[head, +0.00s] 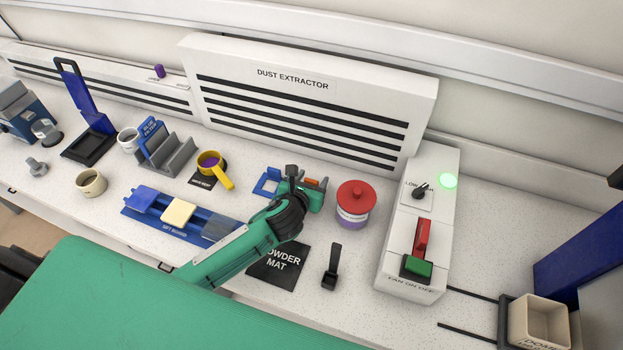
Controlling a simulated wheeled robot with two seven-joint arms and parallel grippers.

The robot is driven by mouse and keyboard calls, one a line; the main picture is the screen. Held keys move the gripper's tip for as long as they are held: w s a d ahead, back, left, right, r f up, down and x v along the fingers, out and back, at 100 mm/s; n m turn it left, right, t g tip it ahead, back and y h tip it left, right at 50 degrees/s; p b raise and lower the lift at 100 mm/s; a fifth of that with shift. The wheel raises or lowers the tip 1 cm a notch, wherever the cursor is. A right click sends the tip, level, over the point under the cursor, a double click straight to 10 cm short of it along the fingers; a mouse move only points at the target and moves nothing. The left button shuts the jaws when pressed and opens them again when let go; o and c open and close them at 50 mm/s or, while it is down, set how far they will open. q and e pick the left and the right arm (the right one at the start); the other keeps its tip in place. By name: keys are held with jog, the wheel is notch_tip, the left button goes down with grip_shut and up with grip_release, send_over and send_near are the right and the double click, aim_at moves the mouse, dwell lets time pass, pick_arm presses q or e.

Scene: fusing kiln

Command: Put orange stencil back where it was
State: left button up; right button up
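A small patch of orange (313,183), likely the orange stencil, shows at my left gripper (305,190) near the back of the bench. My wrist and gripper hide most of it, so I cannot tell whether the fingers hold it. A blue frame-like piece (265,183) lies just left of the gripper, partly covered by it. My green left forearm reaches over the bench beside the black powder mat (279,265). My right gripper is not in view.
A red-lidded jar (355,198) stands close to the right of my gripper. A small black scoop (331,270) lies in front. A yellow-handled sieve (210,161) and the blue sift board (200,226) are left. The switch box (411,240) stands further right.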

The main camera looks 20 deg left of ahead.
pick_arm(q)
jog(key=shift+r, duration=0.15)
jog(key=b+v, duration=0.1)
jog(key=v, duration=0.9)
jog(key=shift+s+r+b, duration=0.1)
jog(key=shift+s+b, duration=0.1)
jog(key=shift+b, duration=0.15)
jog(key=shift+v, duration=0.8)
